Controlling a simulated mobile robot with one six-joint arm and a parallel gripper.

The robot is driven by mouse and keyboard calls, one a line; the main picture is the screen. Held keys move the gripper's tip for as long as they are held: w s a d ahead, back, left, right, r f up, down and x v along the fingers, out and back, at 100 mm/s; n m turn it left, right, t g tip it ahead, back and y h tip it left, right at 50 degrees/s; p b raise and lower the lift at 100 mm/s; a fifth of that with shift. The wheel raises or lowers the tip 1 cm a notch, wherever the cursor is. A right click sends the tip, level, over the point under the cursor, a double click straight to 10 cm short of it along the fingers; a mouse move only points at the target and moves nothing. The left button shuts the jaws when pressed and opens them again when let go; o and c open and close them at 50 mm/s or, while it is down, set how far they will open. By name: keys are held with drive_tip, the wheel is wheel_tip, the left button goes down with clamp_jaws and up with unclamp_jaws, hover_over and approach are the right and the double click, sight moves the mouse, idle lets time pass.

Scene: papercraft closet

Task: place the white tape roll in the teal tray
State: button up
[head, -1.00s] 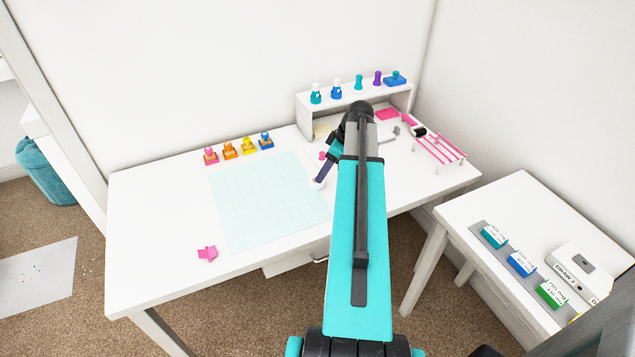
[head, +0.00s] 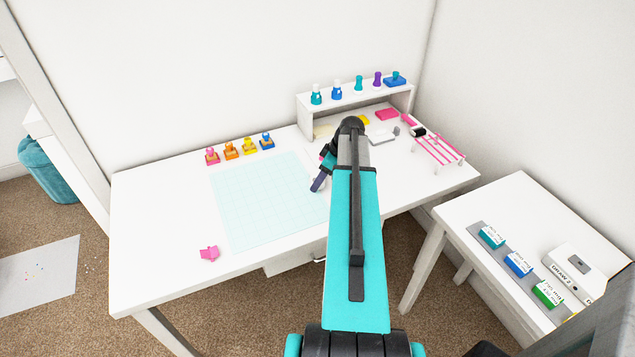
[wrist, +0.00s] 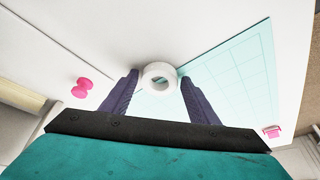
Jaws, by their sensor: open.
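The white tape roll (wrist: 158,67) is in the wrist view, a ring lying by the edge of the pale teal grid mat (wrist: 236,72). My gripper (wrist: 159,78) is open, with one dark finger on each side of the roll near the tips. I cannot tell whether the fingers touch it. In the head view, my gripper (head: 318,184) is low over the desk at the mat's right edge, and the roll cannot be made out there. I cannot pick out a teal tray for certain in either view.
Stamps (head: 248,147) line the mat's back edge. A pink spool (wrist: 83,86) lies beside my gripper. A white shelf (head: 303,118) with bottles stands behind, a pink-striped rack (head: 440,150) at right. Labelled boxes (head: 519,263) are on the side table. The desk's front left is mostly clear.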

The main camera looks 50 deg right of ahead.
idle(0.3)
drive_tip(key=c, duration=0.9)
drive_tip(key=shift+r, duration=0.2)
drive_tip(key=shift+r+b, duration=0.7)
drive_tip(key=shift+r, duration=0.65)
drive_tip(key=s+a+b, duration=0.1)
drive_tip(key=s+a, duration=0.1)
drive_tip(key=s+a+r, duration=0.1)
drive_tip(key=s+a, duration=0.1)
drive_tip(key=s, duration=0.1)
drive_tip(key=s+a+b, duration=0.1)
drive_tip(key=s+a, duration=0.2)
drive_tip(key=shift+s+r+b, duration=0.15)
drive_tip(key=shift+b, duration=0.2)
drive_tip(key=shift+s+a+b, duration=0.9)
drive_tip(key=shift+s+b, duration=0.15)
drive_tip(key=shift+w+d+b, duration=0.15)
drive_tip(key=shift+b, duration=0.8)
drive_tip(key=shift+d+b, duration=0.1)
drive_tip(key=shift+b, duration=0.7)
